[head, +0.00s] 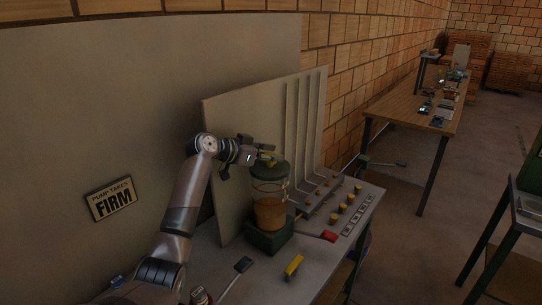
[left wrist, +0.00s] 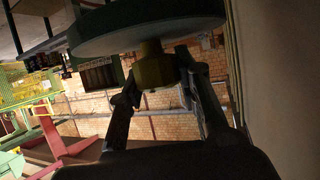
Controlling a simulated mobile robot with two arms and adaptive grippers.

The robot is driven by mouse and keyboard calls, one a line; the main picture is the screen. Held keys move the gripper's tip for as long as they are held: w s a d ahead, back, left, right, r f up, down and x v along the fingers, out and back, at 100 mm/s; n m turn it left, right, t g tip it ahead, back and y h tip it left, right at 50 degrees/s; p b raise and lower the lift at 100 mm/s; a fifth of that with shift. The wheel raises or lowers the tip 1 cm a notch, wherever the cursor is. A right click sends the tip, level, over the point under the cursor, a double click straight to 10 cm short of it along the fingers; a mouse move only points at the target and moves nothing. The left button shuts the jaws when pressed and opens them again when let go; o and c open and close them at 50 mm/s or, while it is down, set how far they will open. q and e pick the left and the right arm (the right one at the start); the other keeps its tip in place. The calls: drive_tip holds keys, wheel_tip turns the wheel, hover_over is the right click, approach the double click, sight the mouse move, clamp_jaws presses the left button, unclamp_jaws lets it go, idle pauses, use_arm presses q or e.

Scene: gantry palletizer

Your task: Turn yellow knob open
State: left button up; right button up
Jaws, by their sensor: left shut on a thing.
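A clear jar (head: 268,190) with an orange-brown filling and a dark green lid (head: 269,172) stands on a green base (head: 270,238) on the bench. A yellow knob (left wrist: 153,70) sits on the lid's middle; the lid (left wrist: 150,27) shows as a wide disc in the left wrist view. My left gripper (head: 265,157) reaches in from the left just above the lid. Its two fingers lie on either side of the knob and are shut on it. How far the knob is turned cannot be told. My right gripper is not in view.
Several small yellow knobs (head: 343,207) stand in a row on the bench at right. A red piece (head: 329,236) and a yellow block (head: 293,266) lie nearer. An upright panel (head: 236,140) rises behind the jar. A wooden table (head: 398,112) stands at the back right.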

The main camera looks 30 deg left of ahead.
use_arm(q)
drive_tip(key=o, duration=1.2)
drive_tip(key=shift+c, duration=0.2)
drive_tip(key=v, duration=1.2)
